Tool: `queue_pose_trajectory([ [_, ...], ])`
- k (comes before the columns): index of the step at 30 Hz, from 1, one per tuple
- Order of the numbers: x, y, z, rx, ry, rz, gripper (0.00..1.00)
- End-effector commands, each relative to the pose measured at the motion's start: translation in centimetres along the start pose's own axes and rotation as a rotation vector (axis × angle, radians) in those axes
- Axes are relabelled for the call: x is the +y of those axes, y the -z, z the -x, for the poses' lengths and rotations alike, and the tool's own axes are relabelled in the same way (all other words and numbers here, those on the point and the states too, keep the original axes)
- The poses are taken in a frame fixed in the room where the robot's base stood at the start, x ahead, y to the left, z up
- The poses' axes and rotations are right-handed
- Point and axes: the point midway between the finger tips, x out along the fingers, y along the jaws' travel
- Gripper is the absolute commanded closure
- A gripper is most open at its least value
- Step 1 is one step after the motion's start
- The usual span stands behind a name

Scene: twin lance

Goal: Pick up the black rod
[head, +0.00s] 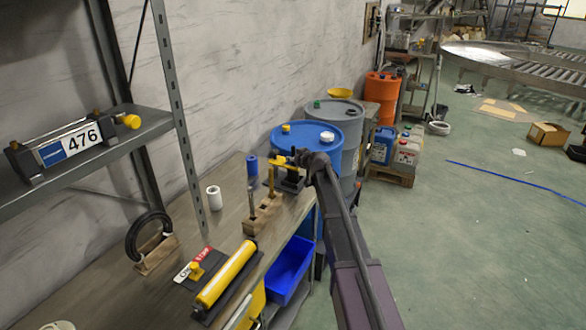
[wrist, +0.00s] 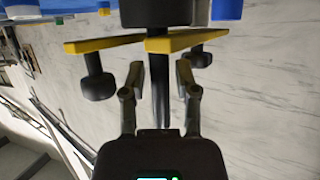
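In the wrist view the black rod (wrist: 160,108) runs up and down the picture between the two fingers of my gripper (wrist: 160,75). A gap shows on each side of the rod, so the fingers are open and seem not to touch it. The rod meets a yellow crosspiece (wrist: 90,44) with a dark knob on each side, and a dark block (wrist: 165,12) behind it. In the head view my gripper (head: 296,158) is over the bench's far end, by yellow and black parts. My arm hides much there, and I cannot pick out the rod.
The wooden bench (head: 190,235) holds a wooden block (head: 262,215) with upright pieces, a blue cylinder (head: 252,166), a white roll (head: 214,198), a yellow cylinder (head: 226,274) and a black ring (head: 147,236). Drums (head: 306,140) stand beyond.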

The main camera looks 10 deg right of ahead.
Motion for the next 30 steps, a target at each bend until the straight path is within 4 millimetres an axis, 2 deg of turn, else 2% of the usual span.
queue_pose_trajectory([
  [16, -0.11, 0.03, -0.08, 0.0, 0.001, 0.0, 0.61],
  [17, -0.1, 0.03, -0.08, 0.0, 0.001, 0.0, 0.64],
  [18, -0.1, 0.03, -0.08, 0.0, 0.001, 0.0, 0.75],
  [21, -0.1, 0.03, -0.08, 0.0, 0.001, 0.0, 1.0],
  [30, -0.09, 0.05, -0.09, 0.0, 0.0, 0.0, 1.0],
])
